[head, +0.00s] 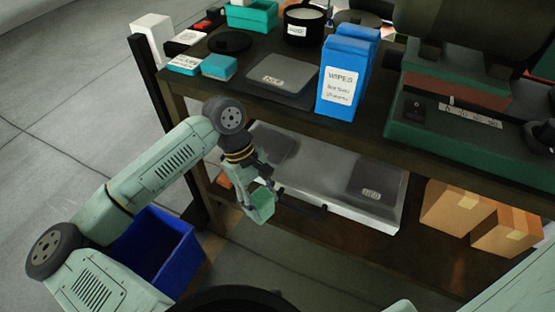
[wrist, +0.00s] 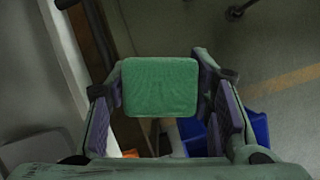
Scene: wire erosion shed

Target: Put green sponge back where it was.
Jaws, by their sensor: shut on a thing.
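The green sponge (wrist: 160,87) is a flat block with rounded corners. In the wrist view it sits between the two fingers of my gripper (wrist: 163,95), which is shut on it. In the head view my gripper (head: 260,198) points down in front of the workbench, with the sponge (head: 262,207) at its tip. The sponge is held in the air, beside the front of the lower shelf and below the bench top.
A blue bin (head: 158,248) stands on the floor at the left. The bench top (head: 225,75) holds blue wipes boxes (head: 341,85), a dark pad (head: 276,78), teal boxes (head: 219,67) and a green machine (head: 460,115). Cardboard boxes (head: 460,207) lie below at the right.

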